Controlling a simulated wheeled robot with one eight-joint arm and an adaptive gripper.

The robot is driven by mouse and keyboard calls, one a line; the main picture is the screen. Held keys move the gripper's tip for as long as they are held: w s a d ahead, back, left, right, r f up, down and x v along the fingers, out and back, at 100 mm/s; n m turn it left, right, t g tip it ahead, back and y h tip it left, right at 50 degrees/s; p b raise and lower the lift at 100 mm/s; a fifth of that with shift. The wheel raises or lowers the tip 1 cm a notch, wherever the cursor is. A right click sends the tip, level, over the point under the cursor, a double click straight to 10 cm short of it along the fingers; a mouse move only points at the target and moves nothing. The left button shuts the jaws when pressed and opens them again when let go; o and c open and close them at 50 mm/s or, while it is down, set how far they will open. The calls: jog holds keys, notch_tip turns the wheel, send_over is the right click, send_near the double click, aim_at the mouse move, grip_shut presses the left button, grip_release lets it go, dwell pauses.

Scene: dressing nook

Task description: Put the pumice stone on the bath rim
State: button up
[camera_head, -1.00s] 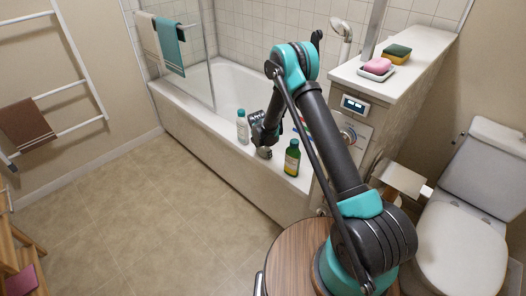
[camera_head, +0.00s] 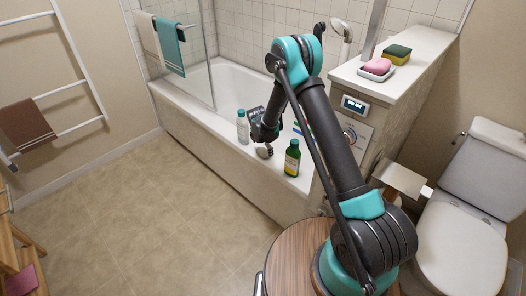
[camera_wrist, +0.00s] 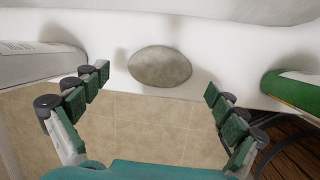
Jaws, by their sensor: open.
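The pumice stone is a grey-beige oval; in the wrist view the pumice stone (camera_wrist: 160,67) lies on the white bath rim (camera_wrist: 205,88), beyond and between my fingertips. In the head view the stone (camera_head: 264,152) shows small on the bath rim (camera_head: 215,126), just below my gripper (camera_head: 262,136). It lies between a white bottle and a green bottle. In the wrist view my gripper (camera_wrist: 158,84) is open, its green-padded fingers wide apart, with nothing between them. The fingers do not touch the stone.
A white bottle (camera_head: 243,127) with a teal cap stands left of the stone, and a green bottle (camera_head: 292,158) stands right. Both are close to my fingers. A ledge (camera_head: 420,50) holds a pink soap and a sponge. The tiled floor is clear.

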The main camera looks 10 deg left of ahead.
jog(key=v, duration=0.9)
jog(key=shift+r, duration=0.2)
